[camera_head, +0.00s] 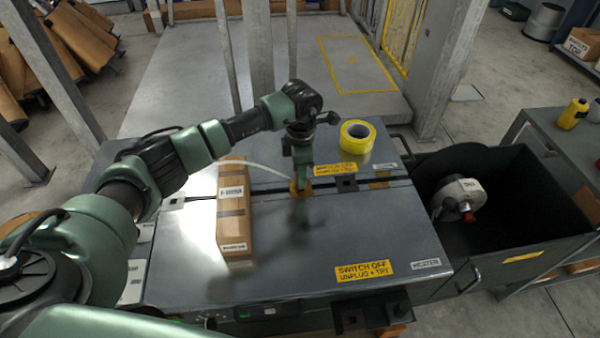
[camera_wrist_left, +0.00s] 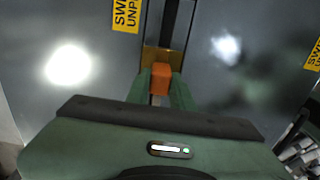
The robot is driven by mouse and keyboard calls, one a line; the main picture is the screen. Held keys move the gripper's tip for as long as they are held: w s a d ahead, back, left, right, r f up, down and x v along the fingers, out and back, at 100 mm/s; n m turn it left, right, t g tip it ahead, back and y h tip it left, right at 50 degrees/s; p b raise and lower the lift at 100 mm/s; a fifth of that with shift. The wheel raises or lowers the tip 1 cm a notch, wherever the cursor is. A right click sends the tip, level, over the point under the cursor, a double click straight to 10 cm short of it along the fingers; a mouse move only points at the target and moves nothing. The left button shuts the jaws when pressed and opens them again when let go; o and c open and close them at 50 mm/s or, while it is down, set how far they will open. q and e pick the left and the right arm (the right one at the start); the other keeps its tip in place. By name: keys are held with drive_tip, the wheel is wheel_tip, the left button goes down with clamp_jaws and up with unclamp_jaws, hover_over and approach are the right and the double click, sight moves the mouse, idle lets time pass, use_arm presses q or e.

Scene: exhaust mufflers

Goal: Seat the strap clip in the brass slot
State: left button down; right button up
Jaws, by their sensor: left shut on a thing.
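My left gripper (camera_head: 300,186) points down over the middle of the grey metal worktop and is shut on a small orange clip. The orange clip (camera_wrist_left: 161,78) shows between the two green fingertips in the left wrist view. A brass piece (camera_wrist_left: 176,61) lies right at the clip's far side, at the end of a dark groove. The clip overlaps it in this view, and I cannot tell whether the clip is inside the slot or just above it. In the head view the fingers mostly hide this spot. A pale strap (camera_head: 262,168) curves toward the gripper from the left.
A long cardboard box (camera_head: 234,225) stands left of the gripper. A yellow tape roll (camera_head: 356,137) lies behind right. A dark open bin (camera_head: 510,235) at the right holds a round metal part (camera_head: 461,194). The worktop's front (camera_head: 300,260) is clear.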

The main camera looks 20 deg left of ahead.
use_arm(q)
drive_tip(key=shift+a+f+b, duration=0.1)
drive_tip(key=shift+f+b, duration=0.35)
drive_tip(key=shift+f, duration=0.25)
drive_tip(key=shift+f, duration=0.15)
drive_tip(key=c, duration=1.1)
unclamp_jaws()
drive_tip(key=shift+s+a+f, duration=0.1)
drive_tip(key=shift+c, duration=0.2)
wheel_tip(320, 180, up, 8)
drive_tip(key=p, duration=0.5)
drive_tip(key=shift+r, duration=0.4)
